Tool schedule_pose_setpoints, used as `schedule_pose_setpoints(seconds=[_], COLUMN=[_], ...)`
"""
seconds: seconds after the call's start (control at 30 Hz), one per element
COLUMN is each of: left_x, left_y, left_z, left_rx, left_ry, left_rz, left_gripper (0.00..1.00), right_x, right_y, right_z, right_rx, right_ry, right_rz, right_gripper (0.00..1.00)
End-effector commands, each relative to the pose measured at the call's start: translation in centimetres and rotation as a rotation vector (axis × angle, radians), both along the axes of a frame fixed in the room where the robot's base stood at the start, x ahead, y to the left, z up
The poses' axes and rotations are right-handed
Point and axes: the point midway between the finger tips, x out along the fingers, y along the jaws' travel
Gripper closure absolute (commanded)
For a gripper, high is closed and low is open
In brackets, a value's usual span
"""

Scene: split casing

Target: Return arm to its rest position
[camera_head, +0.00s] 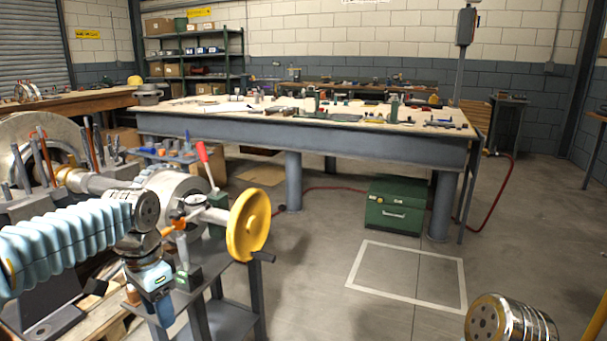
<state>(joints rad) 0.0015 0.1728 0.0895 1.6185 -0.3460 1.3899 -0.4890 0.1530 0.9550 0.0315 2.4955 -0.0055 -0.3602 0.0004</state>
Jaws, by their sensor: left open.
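My left arm, in a light-blue ribbed sleeve, comes in from the left edge. Its gripper (150,300) hangs below the wrist, pointing down, and is open. I see nothing held between its fingers, though they are small and partly lost against the cart behind. The gripper shows in front of a small grey metal cart (232,310). A yellow handwheel (248,222) stands just right of it. My right gripper is out of view; only a metallic cylinder, which seems to be part of my right arm, shows at the bottom right.
A large workbench (300,142) with many small parts spans the back. A green toolbox (396,205) stands under it. A white square (408,245) is marked on the floor. Round machine parts and tools crowd the left side. The middle floor is clear.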

Motion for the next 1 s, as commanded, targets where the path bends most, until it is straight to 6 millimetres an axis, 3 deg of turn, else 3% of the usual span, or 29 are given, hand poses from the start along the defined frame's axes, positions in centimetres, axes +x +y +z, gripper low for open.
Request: schedule_pose_setpoints(seconds=[0.27, 0.47, 0.57, 0.67, 0.7, 0.8, 0.9, 1.0], left_x=[1.6, 2.2, 1.6, -0.5, -2.0, -6.5, -11.0, -14.3], left_y=[-2.4, -5.6, -7.8, -10.7, -11.9, -14.4, -15.9, -16.4], left_z=[-6.0, -13.6, -19.0, -26.0, -29.0, -35.2, -39.2, -41.2], left_rx=[-0.055, -0.128, -0.182, -0.251, -0.278, -0.329, -0.35, -0.351], left_ry=[0.003, 0.012, 0.027, 0.054, 0.065, 0.094, 0.111, 0.116], left_rz=[0.024, 0.081, 0.137, 0.236, 0.292, 0.448, 0.599, 0.703], left_gripper=[0.55, 0.55, 0.55, 0.55, 0.55, 0.55, 0.55, 0.55], right_x=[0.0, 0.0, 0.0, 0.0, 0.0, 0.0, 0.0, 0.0], right_y=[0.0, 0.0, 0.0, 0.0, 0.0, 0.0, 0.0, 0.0], right_z=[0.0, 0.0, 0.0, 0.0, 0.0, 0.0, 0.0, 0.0], right_rx=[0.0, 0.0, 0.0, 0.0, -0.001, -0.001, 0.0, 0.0], right_ry=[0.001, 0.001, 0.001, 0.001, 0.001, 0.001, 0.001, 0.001], right_rz=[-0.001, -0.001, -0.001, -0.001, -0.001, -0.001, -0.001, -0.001], right_gripper=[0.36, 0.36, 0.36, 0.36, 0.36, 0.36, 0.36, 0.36])
